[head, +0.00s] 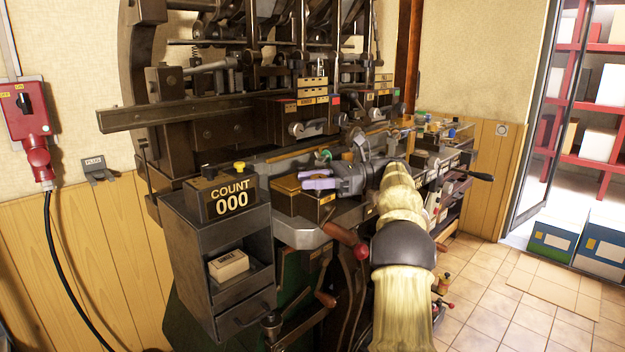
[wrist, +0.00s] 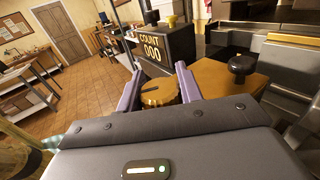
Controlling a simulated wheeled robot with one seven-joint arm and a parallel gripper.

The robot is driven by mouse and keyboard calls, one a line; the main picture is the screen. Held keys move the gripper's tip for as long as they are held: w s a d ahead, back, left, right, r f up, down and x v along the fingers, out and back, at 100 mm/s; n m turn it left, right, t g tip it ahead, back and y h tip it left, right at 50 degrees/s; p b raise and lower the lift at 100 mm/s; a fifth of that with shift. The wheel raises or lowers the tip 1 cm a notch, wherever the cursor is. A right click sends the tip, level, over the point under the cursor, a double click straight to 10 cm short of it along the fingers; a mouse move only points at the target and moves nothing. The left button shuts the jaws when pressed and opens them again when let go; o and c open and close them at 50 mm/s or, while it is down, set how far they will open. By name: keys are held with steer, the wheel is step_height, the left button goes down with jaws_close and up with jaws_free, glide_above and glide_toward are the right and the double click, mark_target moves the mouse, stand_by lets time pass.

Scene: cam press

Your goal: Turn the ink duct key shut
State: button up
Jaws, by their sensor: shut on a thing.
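My gripper (head: 306,180) has purple fingers and reaches in from the right over the front of the press, beside the counter box. In the wrist view, its two fingers (wrist: 158,84) stand on either side of a round brass knob (wrist: 159,93) with a dark mark across its top. The knob looks like the ink duct key, and the gripper is shut on it. In the head view the knob is hidden by the fingers and the wrist, so its turn angle cannot be read there.
A counter box (head: 231,198) reading COUNT 000 stands on a grey cabinet (head: 213,262) left of my gripper. A black knob (wrist: 241,67) sits on a wooden-topped block right of the fingers. Open tiled floor lies right.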

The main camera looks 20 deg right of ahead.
mark_target(313, 177)
steer(key=shift+s+r+n+g+p, duration=0.15)
steer(key=shift+n+g+p, duration=0.6)
steer(key=shift+p, duration=0.8)
steer(key=shift+w+r+n+g+p, duration=0.15)
steer(key=shift+n+g+p, duration=0.3)
steer(key=shift+g+p, duration=0.85)
steer(key=g+p, duration=0.1)
steer(key=p, duration=0.2)
steer(key=shift+s+f+n, duration=0.1)
steer(key=shift+s+n, duration=0.1)
steer(key=shift+n, duration=0.2)
steer(key=shift+f+p, duration=0.25)
steer(key=shift+p, duration=0.25)
steer(key=o, duration=1)
steer(key=shift+a, duration=0.1)
step_height(313, 177, up, 10)
steer(key=p, duration=0.7)
